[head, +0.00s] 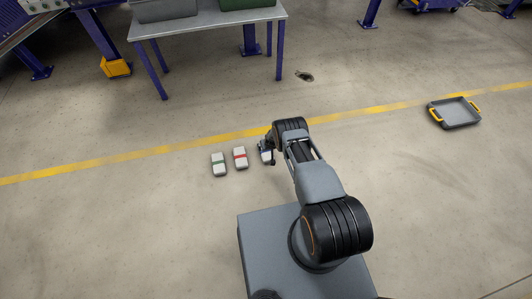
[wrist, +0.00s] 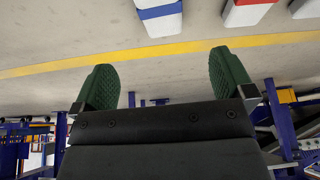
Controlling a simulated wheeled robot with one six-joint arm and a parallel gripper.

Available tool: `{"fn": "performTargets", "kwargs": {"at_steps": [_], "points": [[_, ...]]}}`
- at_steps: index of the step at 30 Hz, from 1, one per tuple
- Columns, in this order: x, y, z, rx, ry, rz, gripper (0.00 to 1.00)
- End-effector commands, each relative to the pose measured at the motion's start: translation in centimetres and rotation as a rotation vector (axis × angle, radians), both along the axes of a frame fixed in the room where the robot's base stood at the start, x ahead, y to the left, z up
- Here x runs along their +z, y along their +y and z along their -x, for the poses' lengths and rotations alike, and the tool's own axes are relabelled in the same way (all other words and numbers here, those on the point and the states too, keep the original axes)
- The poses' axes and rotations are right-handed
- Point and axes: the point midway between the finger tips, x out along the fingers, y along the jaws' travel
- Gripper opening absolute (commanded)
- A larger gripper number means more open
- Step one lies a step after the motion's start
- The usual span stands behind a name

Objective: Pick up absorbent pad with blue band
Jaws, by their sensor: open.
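The absorbent pad with the blue band (wrist: 160,14) is a white block at the top edge of the wrist view, cut off by the frame. In the head view this pad (head: 266,157) lies on the floor, partly hidden by my gripper (head: 267,147). In the wrist view my gripper (wrist: 164,72) is open, with its two green ridged fingers spread wide and nothing between them. The pad sits beyond the fingertips, in line with the gap, and looks apart from them.
A red-banded pad (head: 240,157) and a green-banded pad (head: 219,164) lie to the left in the head view. A grey tray (head: 457,125) with yellow handles is at the far right. A table (head: 205,22) with bins stands behind. A yellow line (head: 130,155) crosses the otherwise mostly clear floor.

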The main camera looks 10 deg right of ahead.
Motion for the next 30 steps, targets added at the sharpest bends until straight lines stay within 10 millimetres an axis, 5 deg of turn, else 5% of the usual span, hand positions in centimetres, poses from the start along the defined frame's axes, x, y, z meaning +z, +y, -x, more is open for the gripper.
{"fn": "performTargets", "kwargs": {"at_steps": [15,26,30], "points": [[-6.7,0.2,-2.6,0.016,-0.003,0.006,1.0],[-8.2,0.3,-3.2,0.015,0.0,0.006,1.0],[-10.1,0.3,-3.6,0.016,0.0,0.007,1.0]]}}
